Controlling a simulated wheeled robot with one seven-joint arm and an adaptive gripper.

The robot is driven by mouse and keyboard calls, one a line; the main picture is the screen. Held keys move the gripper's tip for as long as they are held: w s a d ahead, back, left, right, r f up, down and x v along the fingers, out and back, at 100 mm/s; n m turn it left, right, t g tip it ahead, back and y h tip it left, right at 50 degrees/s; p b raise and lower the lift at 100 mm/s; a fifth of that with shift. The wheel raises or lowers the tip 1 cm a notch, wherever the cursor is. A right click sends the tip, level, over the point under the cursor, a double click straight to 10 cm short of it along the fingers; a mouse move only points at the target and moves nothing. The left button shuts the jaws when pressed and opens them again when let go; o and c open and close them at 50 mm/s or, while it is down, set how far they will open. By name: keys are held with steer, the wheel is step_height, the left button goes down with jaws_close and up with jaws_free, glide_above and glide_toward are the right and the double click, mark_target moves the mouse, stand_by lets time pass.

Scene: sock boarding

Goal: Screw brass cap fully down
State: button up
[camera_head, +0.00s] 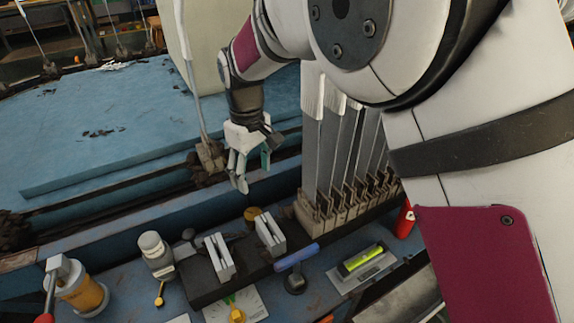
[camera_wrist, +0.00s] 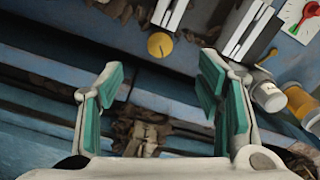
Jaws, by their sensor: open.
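In the wrist view the cap (camera_wrist: 160,45) shows from above as a round disc, ahead of and between the fingertips. My gripper (camera_head: 252,172) is above and slightly behind the cap, apart from it. It is open and empty, and the wrist view shows its two teal-padded fingers (camera_wrist: 162,75) spread wide. The thread under the cap is hidden, so I cannot tell how far down it sits.
Pale metal blocks (camera_head: 219,257) stand on a dark base just nearer than the cap. A rack of upright boards (camera_head: 345,150) stands close on the right. A blue-handled tool (camera_head: 296,258), a spirit level (camera_head: 361,258) and an amber jar (camera_head: 84,293) lie or stand in front.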

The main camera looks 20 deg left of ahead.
mark_target(252, 213)
steer(key=shift+n, duration=0.3)
steer(key=f+b, duration=0.1)
steer(key=f, duration=0.4)
steer(key=a+f+b, duration=0.1)
steer(key=f+b, duration=0.1)
steer(key=f, duration=0.3)
steer(key=a+f+b, duration=0.1)
steer(key=f+b, duration=0.1)
steer(key=f, duration=0.3)
steer(key=shift+w+f, duration=0.35)
steer(key=shift+f, duration=0.05)
steer(key=c, duration=1.2)
